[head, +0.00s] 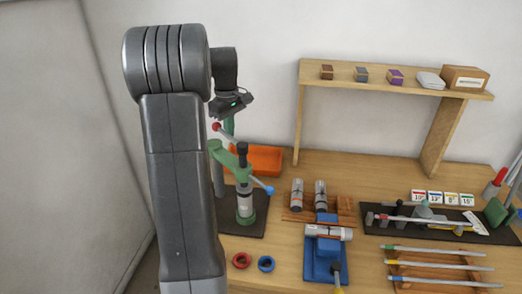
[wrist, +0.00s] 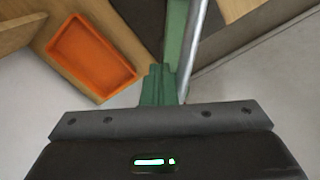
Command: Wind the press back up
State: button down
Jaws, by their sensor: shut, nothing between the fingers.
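The green press (head: 222,158) stands on a dark base plate at the left of the bench, partly hidden behind my arm. A bar with a red ball (head: 216,126) at its upper left end and a blue ball (head: 270,190) at its lower right end crosses the press. A grey cylinder (head: 244,205) stands upright under the press head. My gripper (head: 232,104) is shut and empty, above the top of the press column. In the wrist view, the green press column (wrist: 174,50) shows beyond the gripper body, beside a grey rod. I cannot tell whether they touch.
An orange tray (head: 265,160) lies behind the press, also in the wrist view (wrist: 92,55). A shelf (head: 400,82) with small boxes stands at the back.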

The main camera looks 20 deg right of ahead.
jog(key=a, duration=0.1)
jog(key=s+a, duration=0.1)
jog(key=a, duration=0.1)
jog(key=shift+a, duration=0.3)
jog(key=shift+w, duration=0.1)
jog(key=s+a, duration=0.1)
jog(key=s+a+b, duration=0.1)
jog(key=a, duration=0.1)
jog(key=shift+s+a, duration=0.15)
jog(key=shift+s, duration=0.15)
jog(key=s+a, duration=0.1)
jog(key=s+a+b, duration=0.1)
jog(key=s, duration=0.1)
jog(key=shift+s, duration=0.3)
